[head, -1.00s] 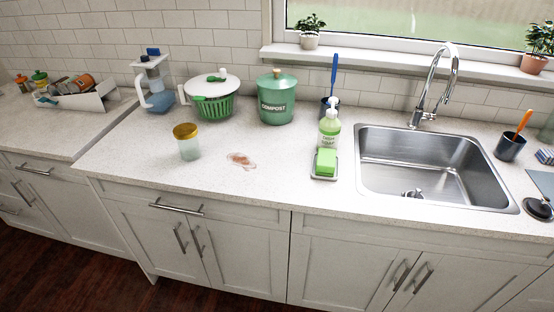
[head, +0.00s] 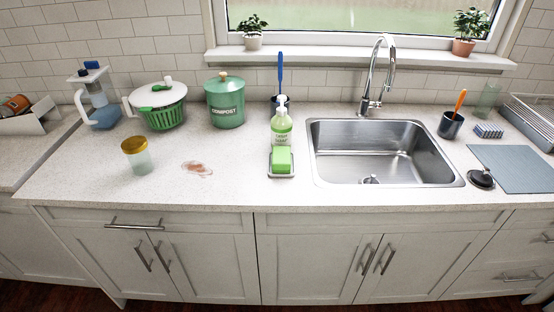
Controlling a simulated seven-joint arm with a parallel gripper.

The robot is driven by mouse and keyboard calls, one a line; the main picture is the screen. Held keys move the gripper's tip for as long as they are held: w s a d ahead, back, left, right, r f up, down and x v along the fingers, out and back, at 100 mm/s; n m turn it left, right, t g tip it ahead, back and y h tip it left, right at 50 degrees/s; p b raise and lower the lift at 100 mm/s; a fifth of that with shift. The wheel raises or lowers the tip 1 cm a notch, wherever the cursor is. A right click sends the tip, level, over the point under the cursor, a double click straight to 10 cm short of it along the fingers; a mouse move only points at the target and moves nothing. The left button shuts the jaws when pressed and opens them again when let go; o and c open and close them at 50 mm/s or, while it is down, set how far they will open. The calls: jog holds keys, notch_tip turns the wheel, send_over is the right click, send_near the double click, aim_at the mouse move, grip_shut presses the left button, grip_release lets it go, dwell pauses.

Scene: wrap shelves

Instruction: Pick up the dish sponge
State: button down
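The dish sponge is a bright green block (head: 282,160) in the head view, just left of the sink. It sits on a small grey tray (head: 281,175), directly in front of a green soap bottle (head: 281,127) with a white pump. The bottle stands upright behind the sponge. My gripper is not in view.
The steel sink (head: 380,150) lies right of the sponge. A green compost bin (head: 225,102), a salad spinner (head: 160,105) and a yellow-lidded jar (head: 136,156) stand to the left. A brown stain (head: 197,168) marks the counter. Counter in front of the tray is clear.

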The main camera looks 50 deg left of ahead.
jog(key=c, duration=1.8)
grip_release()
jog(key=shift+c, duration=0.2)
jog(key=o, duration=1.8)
